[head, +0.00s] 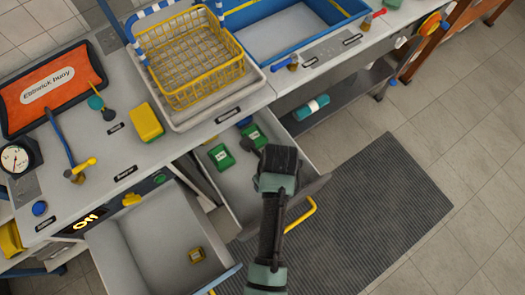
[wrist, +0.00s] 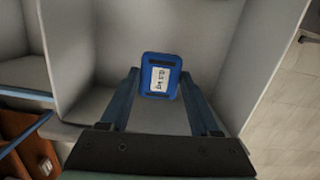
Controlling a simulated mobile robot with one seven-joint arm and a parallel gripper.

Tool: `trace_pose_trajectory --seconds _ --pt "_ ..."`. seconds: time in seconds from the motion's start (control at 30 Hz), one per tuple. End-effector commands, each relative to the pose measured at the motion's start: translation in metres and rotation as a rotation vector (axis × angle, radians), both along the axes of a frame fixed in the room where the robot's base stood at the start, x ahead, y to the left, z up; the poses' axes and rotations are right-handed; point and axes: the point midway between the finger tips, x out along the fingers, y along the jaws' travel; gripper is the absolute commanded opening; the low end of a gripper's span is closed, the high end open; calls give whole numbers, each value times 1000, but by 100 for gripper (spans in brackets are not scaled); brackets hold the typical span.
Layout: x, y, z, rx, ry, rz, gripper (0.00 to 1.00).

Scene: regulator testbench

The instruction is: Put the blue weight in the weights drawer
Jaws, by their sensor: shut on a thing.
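The blue weight (wrist: 160,77), with a white label, is between the two fingers of my gripper (wrist: 160,88) in the wrist view. The fingers are shut on its sides. In the head view my gripper (head: 278,165) is over the right open drawer (head: 240,187), and its fingers and the blue weight are hidden beneath it. Two green weights, one (head: 221,156) left of the other (head: 252,136), lie in that drawer. The wrist view shows grey drawer walls (wrist: 85,60) around the blue weight; its height above the floor is unclear.
A small blue object (head: 245,122) shows at the right drawer's back. A dark mat (head: 365,215) covers the floor.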

Motion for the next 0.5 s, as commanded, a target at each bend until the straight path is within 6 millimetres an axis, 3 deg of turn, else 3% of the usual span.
trace_pose_trajectory --seconds 0.5 --pt "2 -1 -59 0 -4 0 0"
